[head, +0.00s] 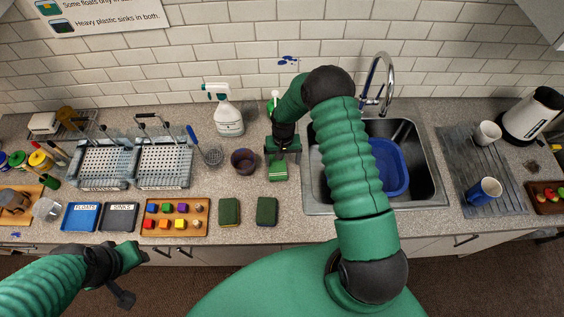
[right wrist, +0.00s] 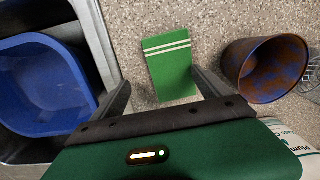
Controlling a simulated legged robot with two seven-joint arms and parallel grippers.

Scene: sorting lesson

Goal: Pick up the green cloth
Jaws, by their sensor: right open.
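The green cloth (head: 278,172) lies flat on the speckled counter, left of the sink. In the right wrist view the cloth (right wrist: 170,62) shows two white stripes near its far end. My right gripper (head: 282,154) is open and above the cloth; in the right wrist view its fingers (right wrist: 163,88) stand on either side of the cloth's near part.
A rusty-blue cup (right wrist: 262,70) stands close beside the cloth, also in the head view (head: 244,161). The sink (head: 433,180) holds a blue basin (head: 390,170). A spray bottle (head: 228,118) stands behind. Two dark green sponges (head: 230,211) (head: 267,211) lie in front.

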